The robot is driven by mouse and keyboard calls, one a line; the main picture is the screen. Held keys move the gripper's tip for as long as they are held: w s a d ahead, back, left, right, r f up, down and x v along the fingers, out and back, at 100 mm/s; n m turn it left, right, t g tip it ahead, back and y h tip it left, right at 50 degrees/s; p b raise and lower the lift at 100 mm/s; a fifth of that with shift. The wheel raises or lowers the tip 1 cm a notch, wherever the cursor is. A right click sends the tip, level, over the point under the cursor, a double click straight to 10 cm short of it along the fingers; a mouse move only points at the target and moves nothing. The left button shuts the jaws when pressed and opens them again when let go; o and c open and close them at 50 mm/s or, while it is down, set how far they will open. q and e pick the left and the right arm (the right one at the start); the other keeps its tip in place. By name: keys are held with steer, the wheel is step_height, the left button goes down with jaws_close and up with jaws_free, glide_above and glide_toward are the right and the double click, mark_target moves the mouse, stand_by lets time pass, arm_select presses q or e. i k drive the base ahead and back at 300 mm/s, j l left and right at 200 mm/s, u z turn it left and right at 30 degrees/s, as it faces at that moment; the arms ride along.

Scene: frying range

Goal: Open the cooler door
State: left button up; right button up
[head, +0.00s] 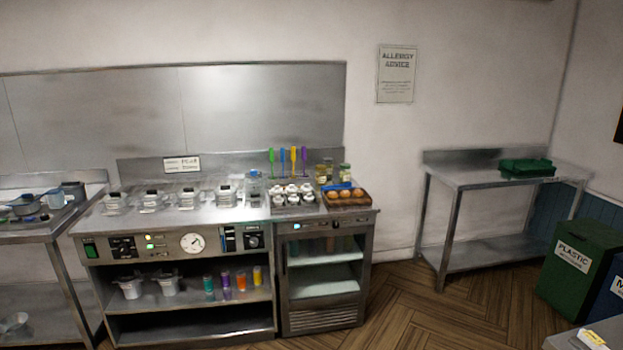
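The cooler (327,310) is a steel under-counter unit at the right end of the frying range. Its glass-fronted door (324,272) faces me and appears shut. A dark vertical handle (285,262) runs along the door's left edge. Pale shelves and some small items show dimly through the glass. A louvred vent is below the glass. Neither of my grippers is in the head view.
The range counter (180,213) left of the cooler holds several lidded containers. A steel table (470,178) and a green bin (580,262) stand right. The wooden floor (420,315) between is clear.

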mark_target(286, 304)
steer(key=i+j+z, duration=0.15)
steer(key=i+j, duration=1.35)
